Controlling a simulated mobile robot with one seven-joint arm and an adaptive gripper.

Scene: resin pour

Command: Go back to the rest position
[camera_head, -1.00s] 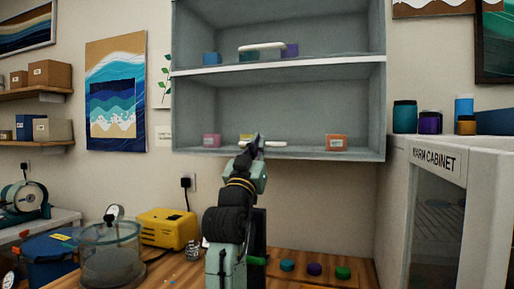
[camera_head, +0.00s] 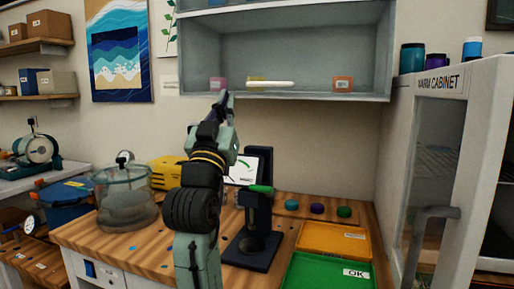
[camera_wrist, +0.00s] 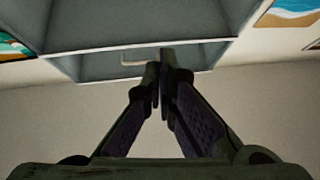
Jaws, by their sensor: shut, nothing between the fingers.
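My gripper (camera_head: 222,100) is raised in front of the lower part of the grey wall shelf, with its fingers pointing up. In the wrist view the two fingers of my gripper (camera_wrist: 158,75) are together and hold nothing. On the lower shelf board (camera_head: 310,95) stand a pink box (camera_head: 217,84), a yellow box (camera_head: 256,80) with a white rod (camera_head: 272,84) in front of it, and an orange box (camera_head: 343,84). The white rod also shows in the wrist view (camera_wrist: 134,63), beyond the fingertips.
A wooden bench holds a glass chamber (camera_head: 125,200), a black stand (camera_head: 257,235), an orange tray (camera_head: 335,228) and a green tray (camera_head: 315,272). Several coloured jars stand behind the trays. The warm cabinet (camera_head: 440,85) stands at the right.

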